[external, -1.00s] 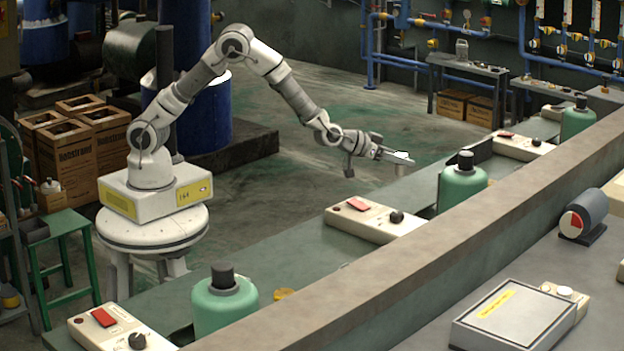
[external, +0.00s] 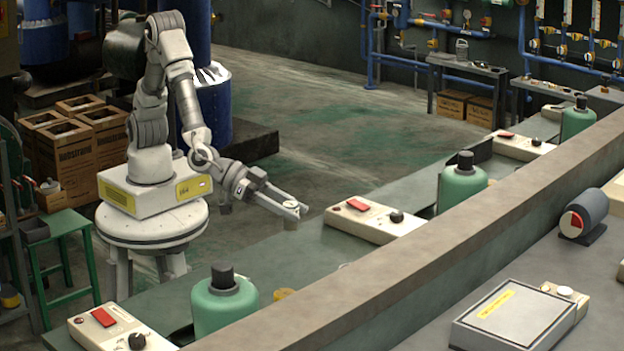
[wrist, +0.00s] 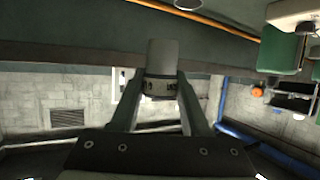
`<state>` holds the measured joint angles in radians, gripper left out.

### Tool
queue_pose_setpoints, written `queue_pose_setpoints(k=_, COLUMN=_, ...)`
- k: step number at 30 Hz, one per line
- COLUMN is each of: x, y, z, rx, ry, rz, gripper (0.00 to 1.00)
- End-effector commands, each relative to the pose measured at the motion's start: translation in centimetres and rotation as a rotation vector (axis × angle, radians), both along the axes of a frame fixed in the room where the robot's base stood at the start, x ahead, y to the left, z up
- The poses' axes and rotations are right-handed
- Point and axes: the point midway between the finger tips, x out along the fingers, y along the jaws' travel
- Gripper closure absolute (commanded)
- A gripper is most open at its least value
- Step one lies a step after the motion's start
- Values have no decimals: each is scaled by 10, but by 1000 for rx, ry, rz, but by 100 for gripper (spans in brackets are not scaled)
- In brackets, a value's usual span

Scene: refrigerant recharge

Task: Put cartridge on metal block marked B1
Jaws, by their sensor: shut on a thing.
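My gripper (external: 291,209) is low over the near green bench, left of the middle console. In the wrist view my gripper (wrist: 162,85) has its two fingers closed on a grey cylindrical cartridge (wrist: 163,55) with a dark lettered band. The cartridge also shows in the external view as a small pale cylinder (external: 291,223) at the fingertips, apparently above the bench top. I cannot make out any block marked B1 in either view; the low wall hides part of the bench.
The green bench (external: 240,257) carries beige consoles with red switches, including the middle console (external: 372,221). Green gas bottles stand at the front left (external: 224,303) and farther right (external: 461,188). A small yellowish object (external: 283,294) lies by the grey wall (external: 400,275).

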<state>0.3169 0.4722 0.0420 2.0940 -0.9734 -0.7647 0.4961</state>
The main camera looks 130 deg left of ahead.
Motion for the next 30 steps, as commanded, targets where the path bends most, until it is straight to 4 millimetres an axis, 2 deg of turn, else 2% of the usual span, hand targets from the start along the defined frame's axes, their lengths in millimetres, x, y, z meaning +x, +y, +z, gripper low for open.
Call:
queue_pose_setpoints(k=1, x=-10, y=-30, z=4, rx=0, ry=0, rz=-44, gripper=100)
queue_pose_setpoints(k=6, x=-48, y=-109, z=11, rx=0, ry=-1, rz=-163, gripper=100)
queue_pose_setpoints(k=9, x=-73, y=-146, z=14, rx=0, ry=0, rz=-225, gripper=100)
queue_pose_setpoints(k=12, x=-95, y=-174, z=16, rx=2, ry=0, rz=-277, gripper=100)
queue_pose_setpoints(k=15, x=-112, y=-192, z=18, rx=1, ry=1, rz=-312, gripper=100)
queue_pose_setpoints(k=19, x=-123, y=-204, z=18, rx=1, ry=-1, rz=-337, gripper=100)
queue_pose_setpoints(k=22, x=-121, y=-201, z=12, rx=1, ry=0, rz=-340, gripper=100)
queue_pose_setpoints(k=30, x=-78, y=-159, z=-26, rx=3, ry=3, rz=-336, gripper=100)
